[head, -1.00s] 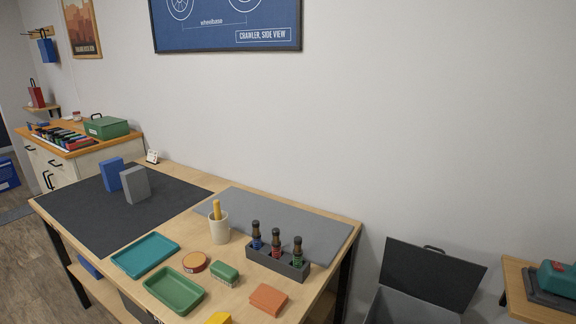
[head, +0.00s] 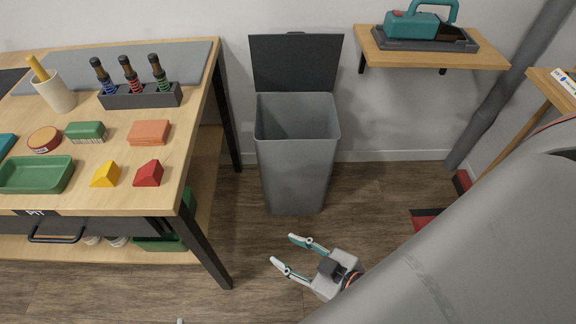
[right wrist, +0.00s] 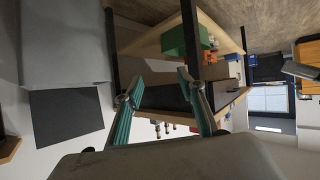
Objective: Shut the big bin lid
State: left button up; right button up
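The big grey bin (head: 295,165) stands on the floor against the wall, right of the workbench. Its dark lid (head: 296,62) is open and stands upright at the back rim, against the wall. My right gripper (head: 282,250) is open and empty, low in front of the bin and apart from it. In the right wrist view, my gripper's two fingers (right wrist: 160,100) are spread with nothing between them. The bin (right wrist: 65,45) and its dark lid (right wrist: 66,117) also show there at the left.
The workbench (head: 200,130) stands left of the bin, with bottles in a rack (head: 140,96), trays and blocks on it. A wall shelf (head: 430,52) with a teal tool case (head: 420,26) is right of the bin.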

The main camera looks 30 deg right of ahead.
aim_at(296, 60)
jog(key=k+j, duration=0.15)
jog(key=z, duration=1)
jog(key=l+u, duration=0.25)
